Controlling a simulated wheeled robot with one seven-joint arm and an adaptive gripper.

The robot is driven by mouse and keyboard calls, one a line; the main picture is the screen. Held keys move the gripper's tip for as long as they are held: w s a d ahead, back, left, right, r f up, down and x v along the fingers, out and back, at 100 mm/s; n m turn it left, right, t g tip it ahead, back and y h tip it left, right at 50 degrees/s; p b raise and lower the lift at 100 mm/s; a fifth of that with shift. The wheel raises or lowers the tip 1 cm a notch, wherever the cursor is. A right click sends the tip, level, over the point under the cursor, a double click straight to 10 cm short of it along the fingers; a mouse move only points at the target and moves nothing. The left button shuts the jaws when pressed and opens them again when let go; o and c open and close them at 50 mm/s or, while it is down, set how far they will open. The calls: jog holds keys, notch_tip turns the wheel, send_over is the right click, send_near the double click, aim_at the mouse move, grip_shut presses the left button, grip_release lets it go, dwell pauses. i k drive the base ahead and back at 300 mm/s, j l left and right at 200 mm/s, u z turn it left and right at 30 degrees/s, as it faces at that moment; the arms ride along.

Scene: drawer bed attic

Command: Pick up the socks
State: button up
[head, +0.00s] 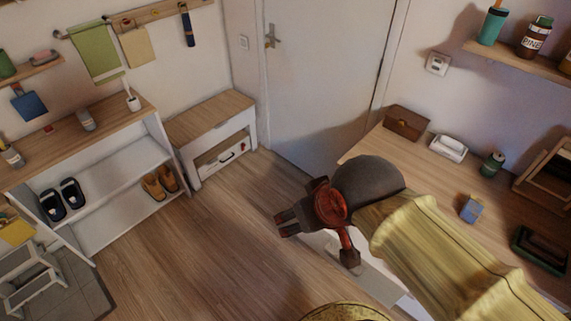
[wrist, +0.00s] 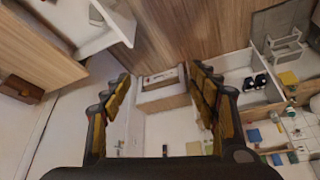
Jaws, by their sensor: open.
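I cannot make out any socks for certain. The small white bench (head: 213,120) with a wooden top has an open front section (head: 222,152) holding a small dark and reddish item, too small to identify. The bench also shows in the wrist view (wrist: 162,99), between my fingers but far beyond them. My gripper (head: 318,241) is open and empty, in the air above the floor near the right-hand desk. In the wrist view its two fingers (wrist: 159,76) are spread wide with nothing between them.
A white shelf unit (head: 110,185) at left holds dark shoes (head: 62,199) and brown shoes (head: 160,183). A wooden desk (head: 420,172) with several small items stands at right. A white door (head: 325,75) is at the back. The wooden floor (head: 205,245) between is clear.

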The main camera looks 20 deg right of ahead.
aim_at(472, 208)
jog(key=z, duration=0.45)
jog(key=l+z, duration=0.15)
jog(key=z, duration=0.75)
jog(key=l+z, duration=0.1)
jog(key=z, duration=0.8)
jog(key=i+l, duration=0.05)
jog(key=i, duration=0.05)
